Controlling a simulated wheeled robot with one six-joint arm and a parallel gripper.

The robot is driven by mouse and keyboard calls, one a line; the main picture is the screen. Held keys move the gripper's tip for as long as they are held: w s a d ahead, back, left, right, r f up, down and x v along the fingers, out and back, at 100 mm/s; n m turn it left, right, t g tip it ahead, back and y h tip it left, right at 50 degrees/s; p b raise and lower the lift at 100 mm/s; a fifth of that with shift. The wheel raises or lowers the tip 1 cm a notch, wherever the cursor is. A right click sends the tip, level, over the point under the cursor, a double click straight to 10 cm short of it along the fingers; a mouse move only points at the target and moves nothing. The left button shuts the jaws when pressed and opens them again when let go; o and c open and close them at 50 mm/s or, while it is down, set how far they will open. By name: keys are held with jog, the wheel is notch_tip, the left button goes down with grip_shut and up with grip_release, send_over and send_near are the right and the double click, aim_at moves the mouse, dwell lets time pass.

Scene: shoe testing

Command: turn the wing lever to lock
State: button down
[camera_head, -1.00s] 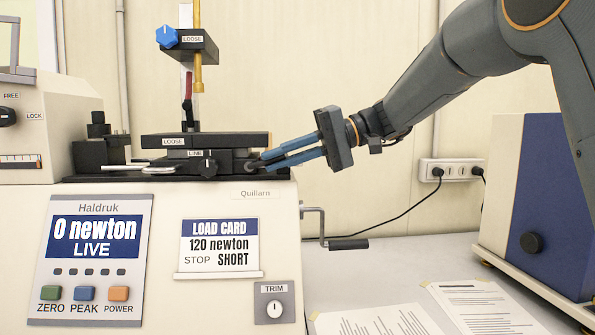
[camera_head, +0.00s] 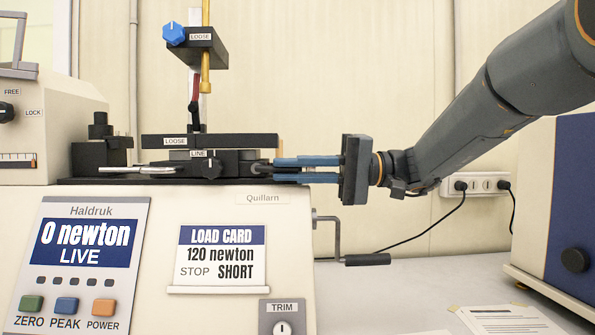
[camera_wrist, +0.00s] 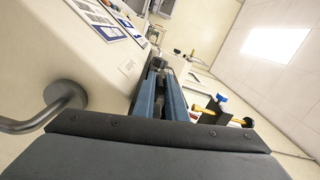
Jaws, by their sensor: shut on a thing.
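The test machine (camera_head: 220,190) has a black clamp block on its top deck, with a long black plate marked LOOSE (camera_head: 225,141) above it. A small dark grey piece, seemingly the wing lever (camera_head: 258,168), sticks out at the block's right end. My gripper (camera_head: 276,169) comes level from the right, and its blue fingers are shut on this piece. The fingers hide most of it, so I cannot tell its angle. In the wrist view my gripper (camera_wrist: 164,76) reaches a small grey part beside the machine. A dark knob (camera_head: 212,169) sits below the LINE label.
A blue knob (camera_head: 173,33) is on the upper clamp, also marked LOOSE. A crank handle (camera_head: 366,259) juts from the machine's right side, below my gripper. A blue-fronted box (camera_head: 570,220) stands at the right. Papers (camera_head: 505,320) lie on the bench.

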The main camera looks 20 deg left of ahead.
jog(key=shift+s+a, duration=0.1)
jog(key=shift+a, duration=0.05)
jog(key=c, duration=2.1)
grip_release()
jog(key=shift+o, duration=1.4)
jog(key=shift+s+a, duration=0.1)
jog(key=shift+a, duration=0.15)
jog(key=shift+d+f, duration=0.1)
jog(key=shift+d, duration=0.15)
jog(key=shift+w+d, duration=0.1)
jog(key=shift+w, duration=0.1)
